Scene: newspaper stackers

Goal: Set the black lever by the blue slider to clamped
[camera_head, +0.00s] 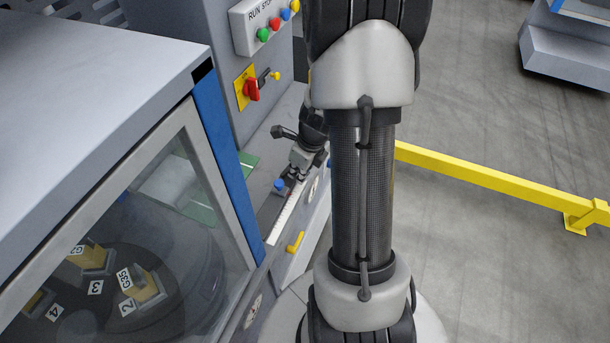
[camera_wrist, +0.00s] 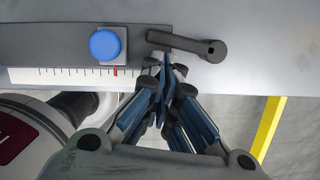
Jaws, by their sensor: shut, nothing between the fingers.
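The blue slider knob (camera_wrist: 107,45) sits on a grey block above a white graduated scale (camera_wrist: 60,76) in the wrist view. It is small in the head view (camera_head: 279,185). The black lever (camera_wrist: 187,45) lies just right of the slider, nearly level, with a rounded end with a dark hole at its right. My gripper (camera_wrist: 166,70) is shut and empty, its blue-grey fingertips at the lever's lower side near its left part. I cannot tell if they touch it. In the head view my gripper (camera_head: 296,174) is beside the slider, and I cannot make out the lever there.
A red rotary switch (camera_head: 251,90) on a yellow plate and a button box (camera_head: 265,22) are on the machine behind. A yellow handle (camera_head: 295,241) is below the ledge. A glazed cabinet (camera_head: 130,220) stands left. A yellow rail (camera_head: 490,178) crosses the floor at right.

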